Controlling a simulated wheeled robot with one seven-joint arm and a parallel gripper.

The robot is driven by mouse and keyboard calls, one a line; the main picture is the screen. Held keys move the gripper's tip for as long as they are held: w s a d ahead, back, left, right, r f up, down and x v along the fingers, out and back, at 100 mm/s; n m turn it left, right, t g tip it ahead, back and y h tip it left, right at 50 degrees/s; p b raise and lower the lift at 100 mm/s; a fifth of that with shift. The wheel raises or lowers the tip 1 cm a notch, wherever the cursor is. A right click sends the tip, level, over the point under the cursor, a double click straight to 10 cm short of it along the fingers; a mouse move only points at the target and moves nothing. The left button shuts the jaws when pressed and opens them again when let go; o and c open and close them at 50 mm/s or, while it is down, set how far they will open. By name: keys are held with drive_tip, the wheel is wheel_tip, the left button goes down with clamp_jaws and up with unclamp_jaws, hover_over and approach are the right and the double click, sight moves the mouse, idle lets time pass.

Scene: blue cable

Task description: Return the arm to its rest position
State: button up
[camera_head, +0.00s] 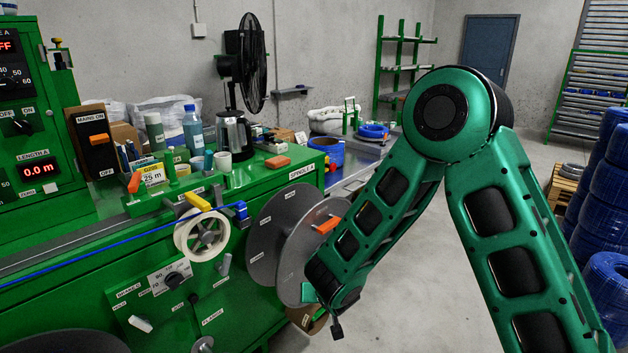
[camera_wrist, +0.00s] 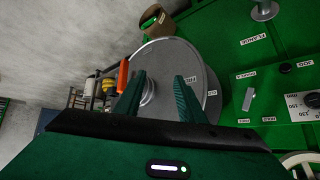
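My green arm (camera_head: 385,215) is raised and bent at the elbow, its forearm sloping down left in front of the machine's spindle side. In the wrist view my gripper (camera_wrist: 160,75) has its two fingers apart, with nothing seen between them but the grey reel behind. In the head view the fingers are mostly hidden behind the wrist. The grey reel (camera_head: 277,225) is on the spindle A side of the green machine; it also shows in the wrist view (camera_wrist: 170,55). The blue cable (camera_head: 100,242) runs along the machine top towards a blue guide (camera_head: 240,211).
The green machine (camera_head: 255,185) fills the left. Blue coils (camera_head: 607,180) are stacked at the right. Open floor (camera_head: 440,285) lies between machine and coils.

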drive_tip(key=d+r+m+h, duration=0.1)
drive_tip(key=d+r, duration=0.1)
drive_tip(key=d, duration=0.3)
drive_tip(key=d+r+g+h, duration=0.1)
drive_tip(key=d+r, duration=0.2)
drive_tip(key=d, duration=0.3)
drive_tip(key=d+r+m+h, duration=0.1)
drive_tip(key=d+r, duration=0.1)
drive_tip(key=d, duration=0.3)
drive_tip(key=s+d+r+m+g+h, duration=0.1)
drive_tip(key=s+d+r+g, duration=0.2)
drive_tip(key=d, duration=0.5)
drive_tip(key=s+d+r+m+h, duration=0.1)
drive_tip(key=s+d+r, duration=0.3)
drive_tip(key=s+d, duration=0.3)
drive_tip(key=s+d+r+m+g, duration=0.1)
drive_tip(key=s+d+r, duration=0.1)
drive_tip(key=s+d, duration=0.15)
drive_tip(key=s+d+r+g+y, duration=0.1)
drive_tip(key=s+d, duration=0.1)
drive_tip(key=s, duration=0.3)
drive_tip(key=s+d+r+m+g, duration=0.1)
drive_tip(key=s+d+r, duration=0.1)
drive_tip(key=s+d, duration=0.15)
drive_tip(key=s+a+r+g+y, duration=0.1)
drive_tip(key=s+r+y, duration=0.1)
drive_tip(key=s, duration=1.2)
drive_tip(key=shift+s+r+m+y, duration=0.15)
drive_tip(key=shift+s+m+y, duration=0.2)
drive_tip(key=shift+m+y, duration=0.05)
